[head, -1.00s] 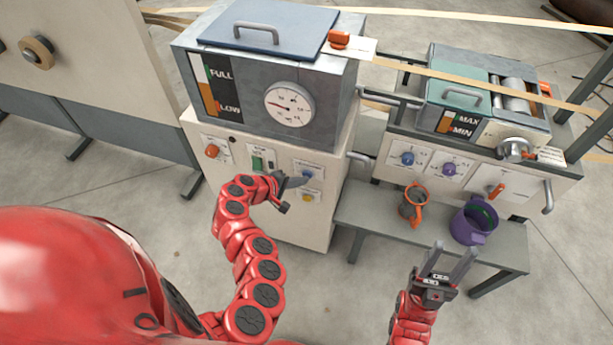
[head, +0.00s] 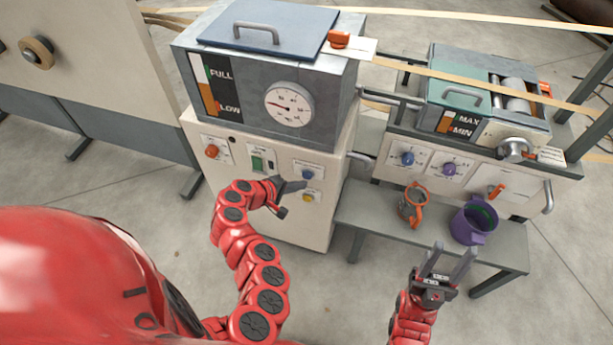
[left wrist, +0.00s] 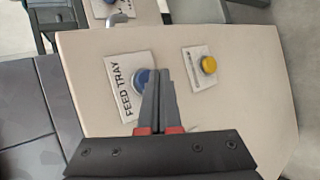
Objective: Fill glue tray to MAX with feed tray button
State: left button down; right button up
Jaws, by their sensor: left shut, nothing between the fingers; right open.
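The blue feed tray button (head: 307,174) is on the front panel of the cream cabinet. In the left wrist view the button (left wrist: 140,78) shows beside its "FEED TRAY" label. My left gripper (head: 304,185) is shut and empty, its tips just below the button in the head view. In the left wrist view the fingertips (left wrist: 157,73) overlap the button's right edge; I cannot tell whether they touch it. The glue tray (head: 446,97), right, has a MAX/MIN gauge (head: 446,121) with orange in its lower part. My right gripper (head: 447,262) is open and empty near the bench.
A yellow button (head: 308,197) sits just below the blue one.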

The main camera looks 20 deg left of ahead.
pick_arm(q)
jog(key=shift+s, duration=0.1)
jog(key=s, duration=0.4)
jog(key=shift+s+a, duration=0.1)
jog(key=shift+s, duration=0.3)
dwell(0.9)
